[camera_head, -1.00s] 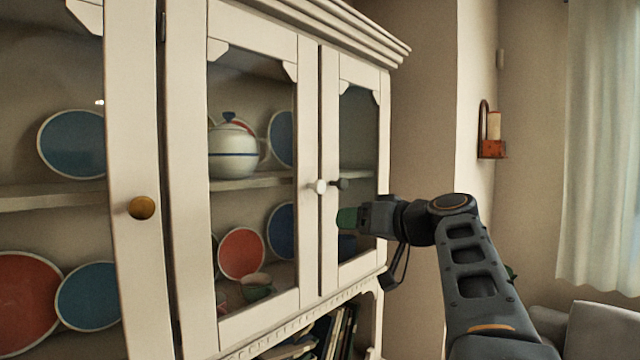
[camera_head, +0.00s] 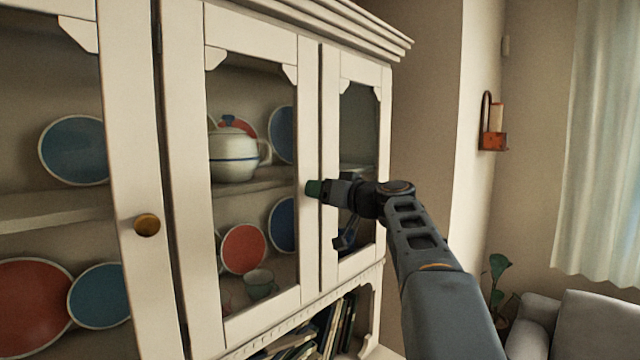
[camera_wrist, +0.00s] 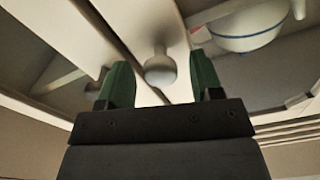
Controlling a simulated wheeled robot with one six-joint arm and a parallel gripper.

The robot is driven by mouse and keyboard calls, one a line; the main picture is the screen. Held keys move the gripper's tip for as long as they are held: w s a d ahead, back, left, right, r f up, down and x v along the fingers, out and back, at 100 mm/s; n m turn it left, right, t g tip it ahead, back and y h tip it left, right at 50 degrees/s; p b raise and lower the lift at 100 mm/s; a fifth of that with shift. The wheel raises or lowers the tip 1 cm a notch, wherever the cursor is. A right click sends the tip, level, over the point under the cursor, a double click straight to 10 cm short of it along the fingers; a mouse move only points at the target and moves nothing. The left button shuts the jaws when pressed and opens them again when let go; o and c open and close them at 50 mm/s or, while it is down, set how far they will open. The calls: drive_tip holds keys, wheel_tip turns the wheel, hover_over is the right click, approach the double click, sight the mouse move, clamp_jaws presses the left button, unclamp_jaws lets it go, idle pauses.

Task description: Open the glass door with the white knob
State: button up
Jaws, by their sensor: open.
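The glass door (camera_head: 308,130) with the white knob is the middle door of a white cabinet, and it looks shut. The round white knob (camera_wrist: 160,70) shows in the wrist view, between the two green fingertips of my gripper (camera_wrist: 161,82). The fingers stand apart on either side of it, with a visible gap to each. In the head view my gripper (camera_head: 314,188) is at the door's right stile and covers the knob there. Whether the fingers touch the door is not clear.
A narrower glass door (camera_head: 328,110) adjoins on the right; its dark knob (camera_wrist: 95,88) is partly behind a finger. A left door has a yellow-brown knob (camera_head: 147,225). Behind the glass are a teapot (camera_head: 233,165), plates and a cup (camera_head: 259,284). A grey sofa (camera_head: 575,325) stands lower right.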

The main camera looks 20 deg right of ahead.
drive_tip(key=shift+w+a, duration=0.25)
drive_tip(key=shift+w, duration=0.25)
clamp_jaws()
idle(0.3)
